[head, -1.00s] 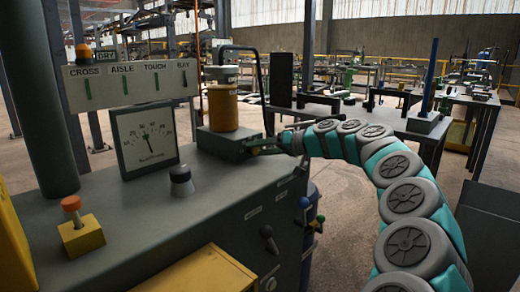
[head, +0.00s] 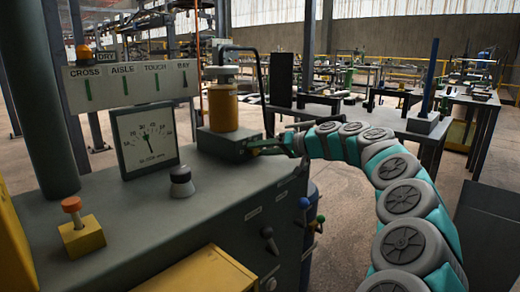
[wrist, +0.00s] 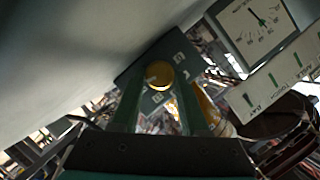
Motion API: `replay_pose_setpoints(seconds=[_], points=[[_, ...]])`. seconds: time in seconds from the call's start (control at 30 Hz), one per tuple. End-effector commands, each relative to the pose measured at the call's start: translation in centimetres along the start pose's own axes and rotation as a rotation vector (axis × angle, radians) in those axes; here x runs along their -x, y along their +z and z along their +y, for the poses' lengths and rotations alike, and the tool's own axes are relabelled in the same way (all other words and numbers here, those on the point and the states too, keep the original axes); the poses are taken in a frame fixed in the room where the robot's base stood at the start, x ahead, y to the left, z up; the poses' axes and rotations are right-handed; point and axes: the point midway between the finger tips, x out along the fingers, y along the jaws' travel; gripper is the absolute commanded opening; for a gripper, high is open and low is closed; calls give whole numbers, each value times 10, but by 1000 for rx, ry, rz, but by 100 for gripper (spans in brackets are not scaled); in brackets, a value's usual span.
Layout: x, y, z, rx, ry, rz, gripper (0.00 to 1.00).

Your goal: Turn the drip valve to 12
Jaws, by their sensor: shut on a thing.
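The drip valve appears as a round brass knob (wrist: 160,75) on a dark green plate (wrist: 139,77) with pale marks, too blurred to read for certain. My gripper (wrist: 160,88) has one finger on each side of the knob and is shut on it. In the head view my gripper (head: 264,147) reaches from the right to the side of the dark block (head: 222,143) under an amber jar (head: 223,107). The knob is hidden there. The dial gauge (head: 148,138) stands left of the block, its needle pointing nearly straight up.
A labelled panel (head: 128,84) with several green slots stands behind the gauge. A black knob (head: 181,182) and a yellow block with an orange button (head: 81,226) sit on the bench (head: 135,215). Levers (head: 268,238) project from the bench front. A table (head: 390,122) stands behind my arm.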

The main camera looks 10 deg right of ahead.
Motion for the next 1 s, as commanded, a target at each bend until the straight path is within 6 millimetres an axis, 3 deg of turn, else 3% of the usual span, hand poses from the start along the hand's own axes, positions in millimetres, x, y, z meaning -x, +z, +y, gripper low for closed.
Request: replay_pose_setpoints(seconds=[0.53,1.0], points=[[0,-1,4,-340,-127,-10,0],[0,-1,5,-436,-165,-12,0]])
